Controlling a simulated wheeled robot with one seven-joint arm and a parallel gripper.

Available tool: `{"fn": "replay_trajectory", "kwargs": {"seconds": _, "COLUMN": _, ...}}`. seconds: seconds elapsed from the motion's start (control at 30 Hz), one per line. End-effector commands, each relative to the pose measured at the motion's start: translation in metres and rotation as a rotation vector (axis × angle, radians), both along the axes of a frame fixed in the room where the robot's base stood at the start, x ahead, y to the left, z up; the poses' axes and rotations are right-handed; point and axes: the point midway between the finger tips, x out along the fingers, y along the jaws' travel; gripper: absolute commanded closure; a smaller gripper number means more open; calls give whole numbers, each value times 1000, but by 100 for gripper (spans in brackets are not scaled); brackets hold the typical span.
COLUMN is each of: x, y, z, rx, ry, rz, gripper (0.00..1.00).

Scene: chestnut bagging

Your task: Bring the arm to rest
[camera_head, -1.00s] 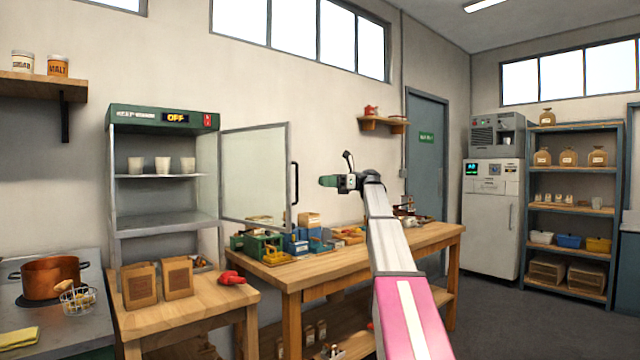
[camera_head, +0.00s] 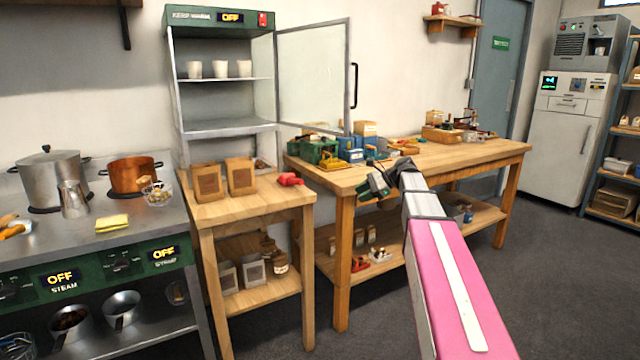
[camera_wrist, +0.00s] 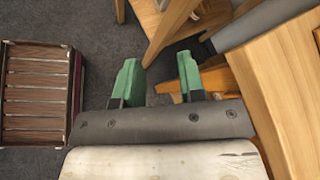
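My gripper (camera_head: 374,186) is at the end of my arm, in front of the long wooden workbench (camera_head: 460,157) in the head view, below the level of its top. In the wrist view its two green fingers (camera_wrist: 159,82) stand apart with nothing between them. Below the fingers I see grey floor and wooden table legs (camera_wrist: 168,35). My arm stretches forward and is not folded.
A small wooden table (camera_head: 212,208) with two brown paper bags stands left of my gripper. A warming cabinet (camera_head: 225,128) has its glass door open. A stove (camera_head: 160,240) is at left. A slatted wooden crate (camera_wrist: 36,95) lies on the floor in the wrist view.

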Motion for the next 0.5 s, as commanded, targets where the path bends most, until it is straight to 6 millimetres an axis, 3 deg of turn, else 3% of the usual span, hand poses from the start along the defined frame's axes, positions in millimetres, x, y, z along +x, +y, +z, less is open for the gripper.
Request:
{"fn": "replay_trajectory", "kwargs": {"seconds": 0.03, "x": -20, "y": 5, "z": -31, "rx": -60, "ry": -29, "rz": 24, "gripper": 64}}
{"fn": "replay_trajectory", "kwargs": {"seconds": 0.2, "x": -67, "y": 8, "z": -121, "rx": -287, "ry": -153, "rz": 156, "gripper": 64}}
{"fn": "replay_trajectory", "kwargs": {"seconds": 0.5, "x": -168, "y": -4, "z": -246, "rx": -662, "ry": -341, "rz": 548, "gripper": 64}}
